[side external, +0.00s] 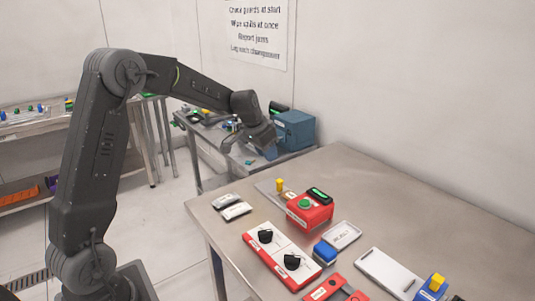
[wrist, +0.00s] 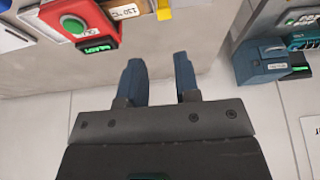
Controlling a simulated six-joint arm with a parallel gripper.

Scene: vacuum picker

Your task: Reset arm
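My gripper (side external: 242,146) hangs in the air beyond the far-left edge of the metal table (side external: 395,208), near the second bench behind. In the wrist view my gripper (wrist: 158,72) shows two blue-grey fingers standing apart with nothing between them, so it is open and empty. Below and between the fingers I see table edge and floor. The arm is raised and bent, with the forearm reaching to the right in the side view.
On the table stand a red box with a green button (side external: 310,212), a red-edged panel with two black knobs (side external: 283,256), a blue block (side external: 325,253) and a white tray (side external: 390,273). A blue-grey box (side external: 294,130) stands on the bench behind. Floor shows between table and bench.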

